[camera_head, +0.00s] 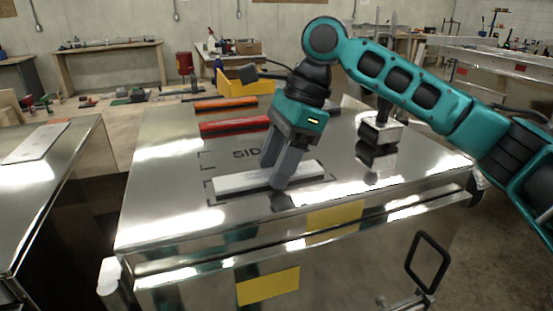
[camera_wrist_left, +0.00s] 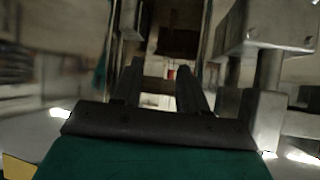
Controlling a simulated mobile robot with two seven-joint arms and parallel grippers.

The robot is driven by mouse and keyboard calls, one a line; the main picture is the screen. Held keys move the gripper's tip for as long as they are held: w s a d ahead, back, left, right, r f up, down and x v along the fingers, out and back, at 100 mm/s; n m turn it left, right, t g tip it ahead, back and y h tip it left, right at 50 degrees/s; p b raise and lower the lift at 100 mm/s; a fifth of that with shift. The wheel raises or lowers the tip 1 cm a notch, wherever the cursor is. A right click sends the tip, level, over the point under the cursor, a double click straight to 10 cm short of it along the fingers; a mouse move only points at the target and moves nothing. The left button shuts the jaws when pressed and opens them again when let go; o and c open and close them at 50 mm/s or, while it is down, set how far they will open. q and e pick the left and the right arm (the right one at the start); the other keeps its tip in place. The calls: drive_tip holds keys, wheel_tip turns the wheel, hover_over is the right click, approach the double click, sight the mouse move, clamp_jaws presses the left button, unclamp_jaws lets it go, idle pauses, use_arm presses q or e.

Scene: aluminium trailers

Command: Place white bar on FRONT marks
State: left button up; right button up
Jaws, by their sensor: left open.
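A white bar (camera_head: 240,182) lies along the near part of the shiny metal trailer top (camera_head: 175,215). Dark corner marks show close to its ends. My right gripper (camera_head: 273,177) points down with one finger on each side of the bar, near its middle. I cannot tell whether the fingers press on it. Black lettering starting "SID" (camera_head: 246,154) is behind the bar, partly hidden by the gripper. No word FRONT is readable. My left gripper (camera_wrist_left: 161,85) shows only in the left wrist view, open and empty, with a blurred background.
A red bar (camera_head: 232,126) and an orange bar (camera_head: 226,104) lie further back on the trailer top. A dark device with a pale block (camera_head: 380,134) stands to the right. A yellow bin (camera_head: 247,83) is behind. Another metal top (camera_head: 65,165) is at left across a gap.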

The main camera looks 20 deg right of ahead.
drive_tip(key=shift+o, duration=1.1)
drive_tip(key=shift+r, duration=0.15)
drive_tip(key=v, duration=1.2)
drive_tip(key=shift+a, duration=0.1)
